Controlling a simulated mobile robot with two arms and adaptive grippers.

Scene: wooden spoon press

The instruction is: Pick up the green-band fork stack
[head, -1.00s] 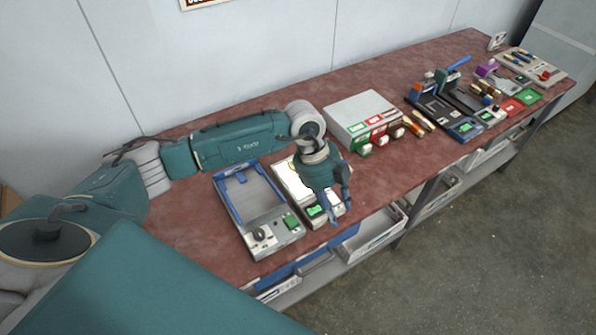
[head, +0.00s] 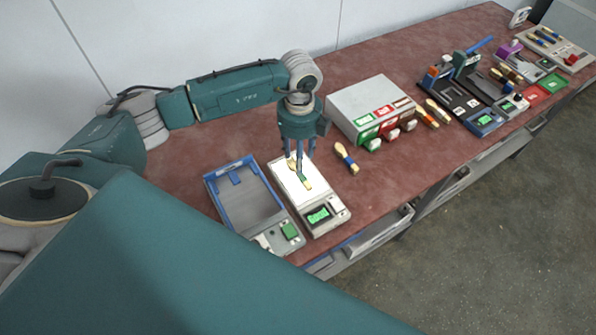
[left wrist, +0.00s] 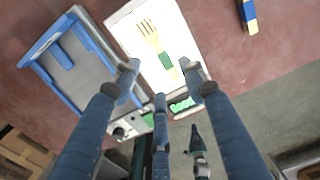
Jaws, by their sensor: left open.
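The green-band fork stack (head: 306,183) lies on the white, lit plate of a scale-like device (head: 325,218). In the left wrist view the pale wooden fork stack (left wrist: 152,35) lies with tines toward the top and its green band (left wrist: 164,59) lower down. How many forks it holds cannot be told. My left gripper (head: 300,168) points down over the plate. In the left wrist view its fingers (left wrist: 160,72) are spread and empty, with the fork's handle end between the tips. Whether they touch the plate is unclear. My right gripper is not in view.
A blue-rimmed grey tray device (head: 245,200) stands just left of the scale. A blue-band utensil (head: 346,157) lies to the scale's right, before a grey dispenser box (head: 368,103). Press fixtures (head: 460,95) stand farther right. Red tabletop behind the scale is clear.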

